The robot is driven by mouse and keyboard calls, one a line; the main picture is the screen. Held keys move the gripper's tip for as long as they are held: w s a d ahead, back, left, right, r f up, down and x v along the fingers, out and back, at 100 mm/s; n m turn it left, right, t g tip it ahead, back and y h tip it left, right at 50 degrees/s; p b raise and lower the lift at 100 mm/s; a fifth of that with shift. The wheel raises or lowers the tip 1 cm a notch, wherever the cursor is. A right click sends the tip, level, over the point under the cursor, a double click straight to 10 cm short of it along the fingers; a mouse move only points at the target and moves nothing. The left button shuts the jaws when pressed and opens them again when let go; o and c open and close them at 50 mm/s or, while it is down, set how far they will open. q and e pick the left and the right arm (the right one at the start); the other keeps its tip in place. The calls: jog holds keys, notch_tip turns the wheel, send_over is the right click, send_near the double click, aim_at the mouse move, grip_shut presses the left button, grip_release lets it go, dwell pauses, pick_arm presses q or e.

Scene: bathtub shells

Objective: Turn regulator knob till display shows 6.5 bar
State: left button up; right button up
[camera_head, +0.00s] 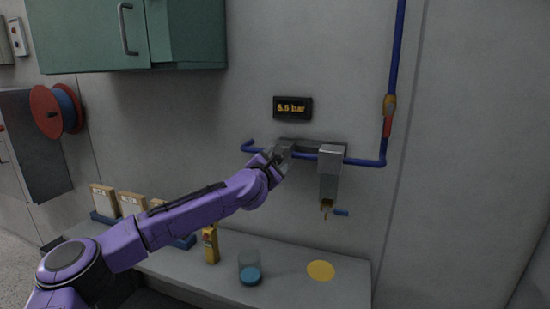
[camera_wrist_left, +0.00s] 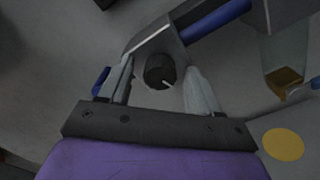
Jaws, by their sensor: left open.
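The display (camera_head: 292,108) is a dark box on the wall with orange digits that seem to read 6.5 bar; the first digit is small and hard to be sure of. My left gripper (camera_head: 278,156) is at the regulator below it and hides the knob in the head view. In the left wrist view the black regulator knob (camera_wrist_left: 159,71) with a white pointer mark sits between the two open fingers of my left gripper (camera_wrist_left: 160,68). A gap shows on each side of the knob. My right gripper is not in view.
A blue pipe (camera_head: 396,50) runs down the wall to the regulator. A filter bowl (camera_head: 329,180) hangs right of my gripper. On the bench (camera_head: 300,291) stand a glass with blue contents (camera_head: 249,268), a yellow device (camera_head: 210,245) and a yellow disc (camera_head: 320,270). A green cabinet (camera_head: 100,40) hangs upper left.

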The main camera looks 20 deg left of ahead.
pick_arm(q)
jog(key=c, duration=1)
jog(key=shift+c, duration=0.2)
jog(key=shift+m, duration=2.9)
